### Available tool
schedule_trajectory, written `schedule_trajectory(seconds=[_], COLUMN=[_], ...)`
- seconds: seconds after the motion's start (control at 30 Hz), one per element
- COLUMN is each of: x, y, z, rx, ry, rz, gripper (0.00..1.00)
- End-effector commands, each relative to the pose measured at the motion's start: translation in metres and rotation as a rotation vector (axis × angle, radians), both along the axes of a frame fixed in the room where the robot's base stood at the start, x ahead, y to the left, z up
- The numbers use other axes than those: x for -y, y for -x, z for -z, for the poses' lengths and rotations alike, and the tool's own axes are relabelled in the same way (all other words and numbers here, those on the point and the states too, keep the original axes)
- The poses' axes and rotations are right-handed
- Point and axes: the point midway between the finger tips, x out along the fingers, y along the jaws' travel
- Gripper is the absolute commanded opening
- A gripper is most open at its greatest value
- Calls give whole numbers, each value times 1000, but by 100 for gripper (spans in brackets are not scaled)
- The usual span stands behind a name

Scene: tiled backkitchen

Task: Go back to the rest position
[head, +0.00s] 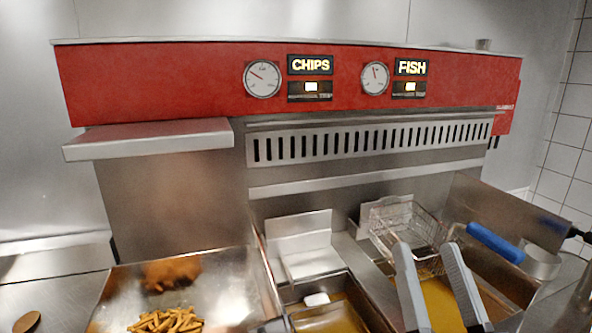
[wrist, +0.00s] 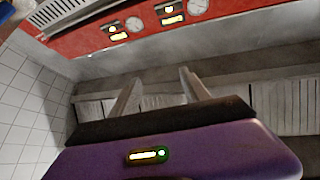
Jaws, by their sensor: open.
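My gripper (head: 426,250) is at the lower right of the head view, with its two grey fingers apart and nothing between them that I can see. The fingers point up and away in front of the wire fryer basket (head: 408,224). The basket sits over the right-hand oil vat, and its blue handle (head: 495,242) points to the right. I cannot tell how far the fingers are from the basket.
The red fryer panel (head: 200,85) has CHIPS and FISH signs and two dials. A vat (head: 330,315) holds yellow oil. A metal shelf (head: 148,138) juts out at left.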

Motion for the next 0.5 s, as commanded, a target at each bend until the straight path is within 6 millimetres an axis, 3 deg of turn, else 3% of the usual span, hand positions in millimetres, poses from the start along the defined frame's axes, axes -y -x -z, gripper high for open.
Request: schedule_trajectory(seconds=[0.03, 0.1, 0.27, 0.5], x=[6, 15, 29, 38], y=[10, 24, 62, 130], z=[24, 49, 107, 187], rx=[-32, -64, -152, -315], ry=[-36, -75, -120, -91], rz=[21, 51, 115, 175], gripper=[54, 54, 54, 54])
